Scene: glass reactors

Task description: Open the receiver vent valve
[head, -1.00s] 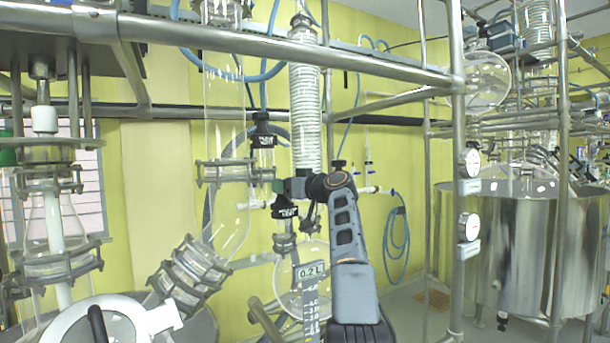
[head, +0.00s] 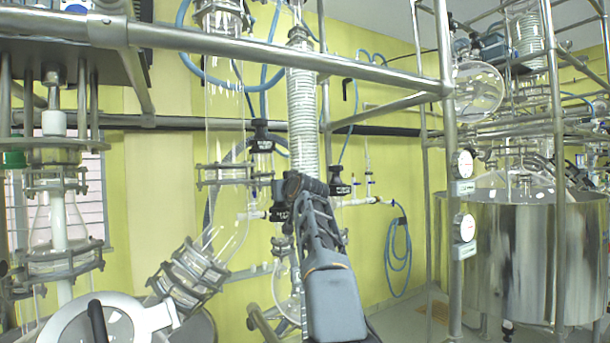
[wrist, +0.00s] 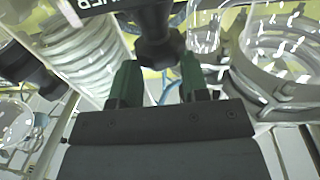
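In the wrist view a black valve knob (wrist: 157,45) stands straight ahead of my gripper (wrist: 158,80). The gripper's two green-tipped fingers are apart, one on each side of the knob's near end. Nothing is clearly clamped, and contact cannot be told. A black label (wrist: 92,4) above it shows upside-down letters, partly cut off, like the end of "RECEIVER". In the head view my arm covers the gripper and the area in front of the coiled condenser. Black valves show above it (head: 262,135) and to its right (head: 340,182); their labels are too small to read.
A coiled glass condenser (head: 302,110) rises behind my arm. Another black knob (wrist: 25,66) is at left in the wrist view, and a clamped glass flange (wrist: 275,65) at right. A steel rail (head: 300,57) crosses above. A steel vessel (head: 535,255) stands at right.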

